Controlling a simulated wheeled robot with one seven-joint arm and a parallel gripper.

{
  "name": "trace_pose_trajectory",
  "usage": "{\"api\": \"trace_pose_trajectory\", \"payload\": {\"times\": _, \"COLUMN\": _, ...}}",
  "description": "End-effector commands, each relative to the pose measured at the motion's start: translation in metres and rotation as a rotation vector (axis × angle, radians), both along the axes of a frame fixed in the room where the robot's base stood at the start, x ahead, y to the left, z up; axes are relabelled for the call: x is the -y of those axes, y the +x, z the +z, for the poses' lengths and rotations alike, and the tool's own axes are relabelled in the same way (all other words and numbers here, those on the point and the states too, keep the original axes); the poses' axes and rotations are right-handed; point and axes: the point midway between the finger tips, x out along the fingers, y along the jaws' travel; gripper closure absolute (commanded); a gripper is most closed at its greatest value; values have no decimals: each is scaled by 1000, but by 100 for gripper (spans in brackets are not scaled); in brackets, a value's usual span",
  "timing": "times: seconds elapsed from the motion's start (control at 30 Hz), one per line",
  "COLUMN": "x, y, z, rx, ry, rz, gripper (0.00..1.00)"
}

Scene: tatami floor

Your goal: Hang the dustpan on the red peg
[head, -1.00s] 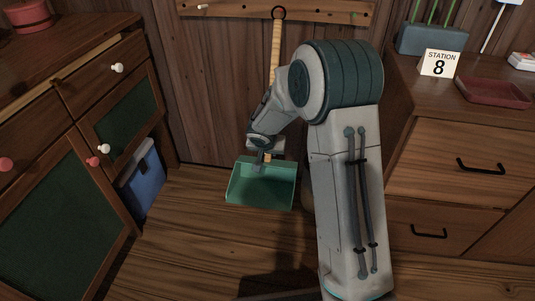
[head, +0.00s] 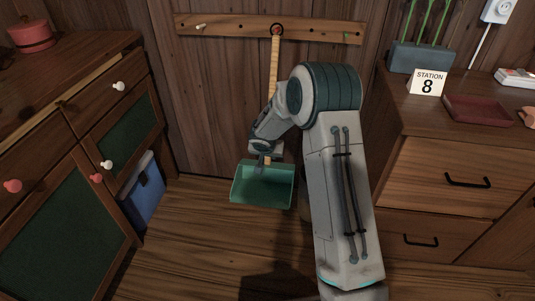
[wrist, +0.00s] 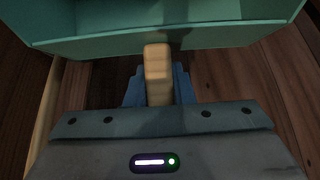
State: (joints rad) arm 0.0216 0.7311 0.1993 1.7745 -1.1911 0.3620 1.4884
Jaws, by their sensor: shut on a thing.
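The dustpan has a green pan (head: 262,186), a long light wooden handle (head: 274,72) and a dark ring (head: 277,30) at its top. It hangs upright with the pan low, near the floor. My gripper (head: 264,158) is shut on the handle just above the pan. The wrist view shows the handle (wrist: 158,70) between the fingers and the pan (wrist: 200,38) beyond. The ring lies in front of the wall board; a small reddish spot, the red peg (head: 277,32), shows within it. I cannot tell whether the ring is around the peg or only in front of it.
The wall board (head: 235,28) also carries a pale peg (head: 201,27) at left and a green one (head: 347,36) at right. A wooden cabinet (head: 90,130) and blue bin (head: 143,190) stand left. A drawer unit (head: 440,180) stands right.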

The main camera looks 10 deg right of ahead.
Motion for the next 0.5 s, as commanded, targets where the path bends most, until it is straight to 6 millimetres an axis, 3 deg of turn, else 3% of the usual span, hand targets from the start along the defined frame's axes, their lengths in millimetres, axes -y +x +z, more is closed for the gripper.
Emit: {"api": "trace_pose_trajectory", "payload": {"times": 0.5, "x": 5, "y": 17, "z": -9, "rx": 3, "ry": 0, "rz": 1, "gripper": 100}}
